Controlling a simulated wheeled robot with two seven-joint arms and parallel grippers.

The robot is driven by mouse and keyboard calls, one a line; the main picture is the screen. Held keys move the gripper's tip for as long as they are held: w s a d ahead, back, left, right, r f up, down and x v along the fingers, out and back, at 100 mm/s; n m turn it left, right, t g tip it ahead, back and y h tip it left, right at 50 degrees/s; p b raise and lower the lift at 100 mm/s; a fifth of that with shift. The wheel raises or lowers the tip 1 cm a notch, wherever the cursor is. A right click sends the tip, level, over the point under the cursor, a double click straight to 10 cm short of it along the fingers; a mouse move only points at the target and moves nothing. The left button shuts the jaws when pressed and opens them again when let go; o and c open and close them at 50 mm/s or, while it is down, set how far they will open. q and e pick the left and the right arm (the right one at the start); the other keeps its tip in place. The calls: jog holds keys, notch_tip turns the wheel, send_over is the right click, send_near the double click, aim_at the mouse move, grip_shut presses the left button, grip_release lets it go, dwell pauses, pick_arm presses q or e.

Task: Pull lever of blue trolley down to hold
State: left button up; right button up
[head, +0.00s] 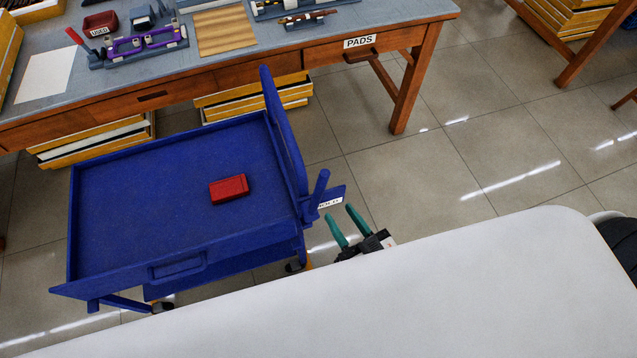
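The blue trolley (130,185) stands on the floor in front of the workbench, with a raised end panel on its right. The blue lever (319,188) stands tilted upward at the trolley's right side, beside a plate with a partly covered white label (330,203). My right gripper (341,226) is just below and right of the lever, its two green fingers apart and empty. The fingers do not appear to touch the lever. My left gripper is not in view.
A red box (229,188) lies on the trolley's top. The wooden workbench (200,75) with a drawer marked PADS is behind. A large white surface (420,300) fills the bottom right. Tiled floor (480,160) is clear at the right.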

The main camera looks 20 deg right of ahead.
aim_at(323, 190)
jog(key=x, duration=0.9)
jog(key=shift+p, duration=0.4)
grip_shut()
